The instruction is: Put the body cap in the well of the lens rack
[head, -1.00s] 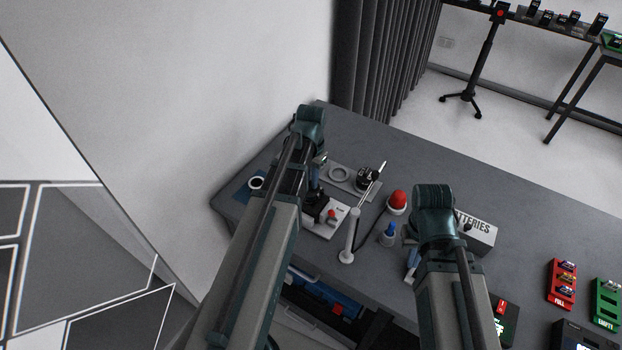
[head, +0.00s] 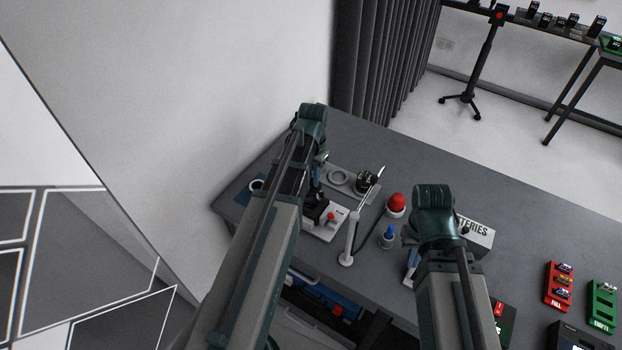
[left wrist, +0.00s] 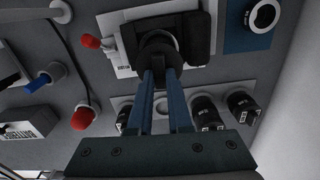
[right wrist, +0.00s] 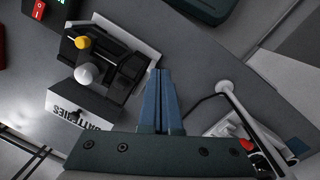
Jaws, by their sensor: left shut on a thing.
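In the left wrist view, the blue fingers of my left gripper (left wrist: 160,72) are closed on a dark round piece, apparently the body cap (left wrist: 157,46), at the front of a black camera (left wrist: 198,38). I cannot tell whether the cap still touches the camera. The lens rack (left wrist: 118,101) lies nearer in that view, with dark lenses (left wrist: 206,113) standing in it and a round well partly hidden behind the fingers. In the head view, the rack shows a grey ring-shaped well (head: 339,177) without a lens. My right gripper (right wrist: 160,72) is shut and empty.
A red dome (head: 397,203), a blue knob (head: 388,234) and a pale post (head: 348,250) stand right of the camera's pale base (head: 330,225). A batteries box (head: 475,233) is behind my right arm. A blue mat (left wrist: 245,38) lies beside the camera.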

